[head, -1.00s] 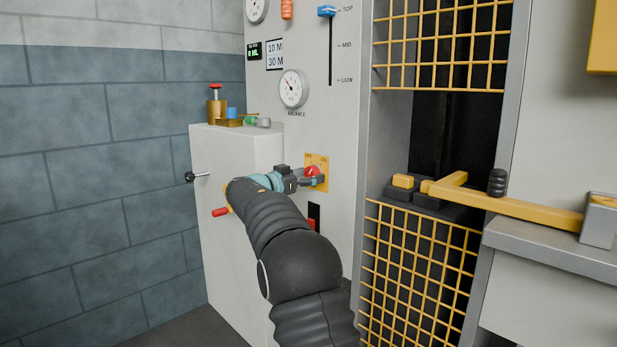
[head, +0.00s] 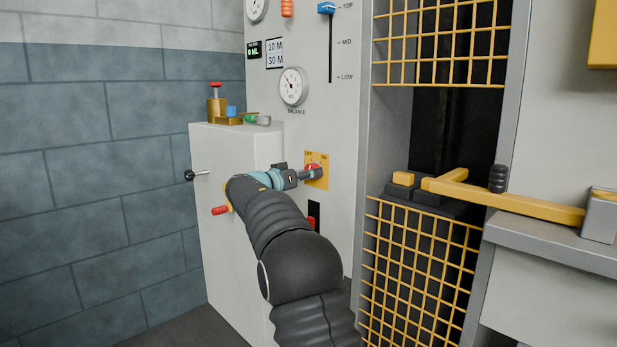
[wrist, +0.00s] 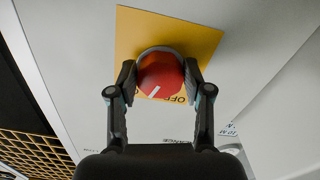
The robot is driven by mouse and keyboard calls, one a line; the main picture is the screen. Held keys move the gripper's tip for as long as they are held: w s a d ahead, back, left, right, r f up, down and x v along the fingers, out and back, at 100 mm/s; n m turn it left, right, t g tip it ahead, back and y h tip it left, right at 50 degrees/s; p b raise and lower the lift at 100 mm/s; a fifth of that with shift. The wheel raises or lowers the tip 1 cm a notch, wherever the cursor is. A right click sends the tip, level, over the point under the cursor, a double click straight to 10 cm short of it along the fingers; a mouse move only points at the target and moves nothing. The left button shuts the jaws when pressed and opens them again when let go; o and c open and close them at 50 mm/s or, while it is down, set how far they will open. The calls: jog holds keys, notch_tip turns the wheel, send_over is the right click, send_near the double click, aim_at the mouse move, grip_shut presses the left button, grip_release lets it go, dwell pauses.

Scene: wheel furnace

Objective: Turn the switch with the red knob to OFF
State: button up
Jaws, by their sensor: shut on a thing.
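The switch has a round red knob (wrist: 160,75) with a white pointer line, on a yellow plate (wrist: 195,38). In the wrist view, the pointer line slants toward the lower edge of the plate, where dark lettering is partly hidden. In the head view, the yellow plate (head: 322,180) carries OFF at its upper left and ON at its upper right. Only a bit of the red knob (head: 312,167) shows there behind the fingers. My gripper (wrist: 160,78) is shut on the knob, with one finger on each side. It also shows in the head view (head: 310,174).
A dial gauge (head: 293,86) and a slider with a blue handle (head: 326,9) are above on the grey panel. A pale cabinet (head: 235,160) with a red-tipped lever (head: 220,211) stands at left. A yellow grid (head: 425,265) and yellow bar (head: 510,207) are at right.

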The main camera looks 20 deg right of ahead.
jog(key=n+p, duration=0.2)
jog(key=n, duration=0.8)
jog(key=shift+s+r+n, duration=0.1)
jog(key=shift+r+n, duration=0.05)
jog(key=shift+n, duration=0.15)
dwell(0.4)
jog(key=o, duration=1.1)
jog(key=shift+o, duration=0.2)
jog(key=v, duration=1.2)
